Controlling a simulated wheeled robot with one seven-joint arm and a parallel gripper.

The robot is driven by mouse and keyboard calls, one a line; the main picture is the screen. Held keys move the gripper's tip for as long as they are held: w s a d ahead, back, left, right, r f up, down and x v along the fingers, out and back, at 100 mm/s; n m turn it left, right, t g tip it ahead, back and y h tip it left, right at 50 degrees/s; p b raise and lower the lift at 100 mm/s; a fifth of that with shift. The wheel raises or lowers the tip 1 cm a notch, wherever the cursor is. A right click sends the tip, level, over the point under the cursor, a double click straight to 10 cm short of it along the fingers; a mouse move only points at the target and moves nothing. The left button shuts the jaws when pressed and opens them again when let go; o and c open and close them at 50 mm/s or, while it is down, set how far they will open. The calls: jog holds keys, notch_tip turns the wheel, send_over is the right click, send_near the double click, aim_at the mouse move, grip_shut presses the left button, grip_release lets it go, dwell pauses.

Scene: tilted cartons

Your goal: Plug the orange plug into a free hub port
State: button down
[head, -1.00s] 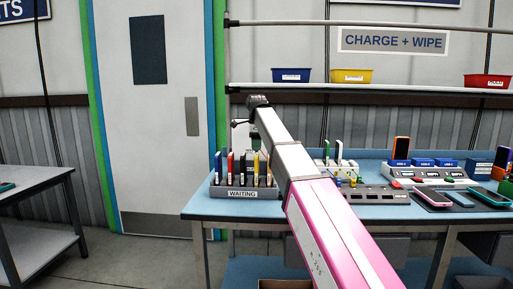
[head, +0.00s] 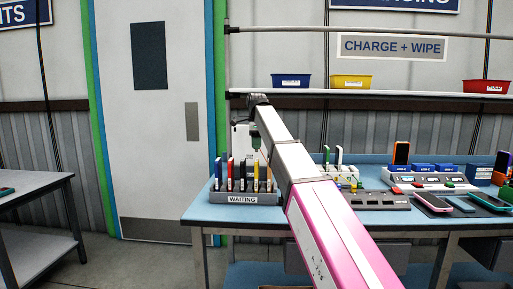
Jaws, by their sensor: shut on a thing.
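My gripper (head: 256,141) is above the back of the waiting rack (head: 241,199), small and partly beside my own arm. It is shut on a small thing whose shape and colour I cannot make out. The rack holds several upright plugs in blue, red, black and yellow-orange. I cannot tell for sure which is the orange plug. A low grey hub (head: 376,201) with dark slots lies on the blue bench to the right of my arm. My arm hides the bench between rack and hub.
A charging station (head: 431,180) with blue blocks stands at the back right, with phones (head: 432,202) in front. Green and white upright pieces (head: 339,156) stand behind the hub. Blue, yellow and red bins (head: 350,81) sit on the shelf above. A grey table (head: 35,192) is at left.

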jog(key=shift+f, duration=0.1)
notch_tip(320, 180, down, 7)
dwell(1.3)
jog(key=s+d, duration=0.6)
jog(key=d, duration=0.4)
jog(key=s+d, duration=0.6)
jog(key=d, duration=0.4)
jog(key=shift+d, duration=0.2)
dwell(2.8)
dwell(0.6)
jog(key=shift+f, duration=2.35)
